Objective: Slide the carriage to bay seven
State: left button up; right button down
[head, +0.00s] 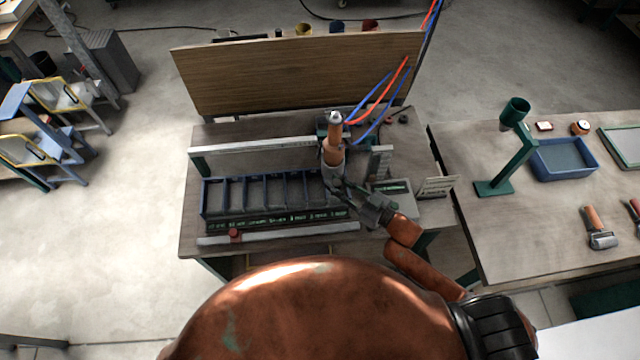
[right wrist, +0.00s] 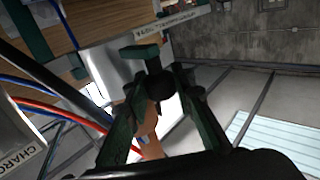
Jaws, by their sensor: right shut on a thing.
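The carriage (head: 334,150), an upright orange-brown cylinder with a pale top and red and blue hoses, stands at the right end of the row of bays (head: 204,205). The bays are dark blue compartments with a labelled strip (head: 275,221) in front; the labels are too small to read surely. My right gripper (head: 338,186) reaches in from the lower right and is shut on the carriage's lower part, which it partly hides. The right wrist view shows its green fingers (right wrist: 158,88) closed around a dark knob-like part. My left gripper is not in view.
A pale rail (head: 255,144) runs behind the bays and a bar with a red knob (head: 234,233) lies in front. A wooden panel (head: 290,75) stands at the back. A grey box (head: 398,200) is right of the gripper. The right table holds a green stand (head: 510,165) and blue tray (head: 592,165).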

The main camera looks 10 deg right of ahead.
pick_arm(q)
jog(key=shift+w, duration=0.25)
pick_arm(e)
jog(key=shift+d, duration=0.85)
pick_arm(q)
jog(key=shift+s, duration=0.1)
pick_arm(e)
jog(key=c, duration=1.6)
grip_release()
jog(key=shift+s+d, duration=0.1)
jog(key=shift+d, duration=0.1)
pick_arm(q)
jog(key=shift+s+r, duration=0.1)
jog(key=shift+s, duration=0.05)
pick_arm(e)
jog(key=shift+a, duration=0.1)
jog(key=v, duration=1.2)
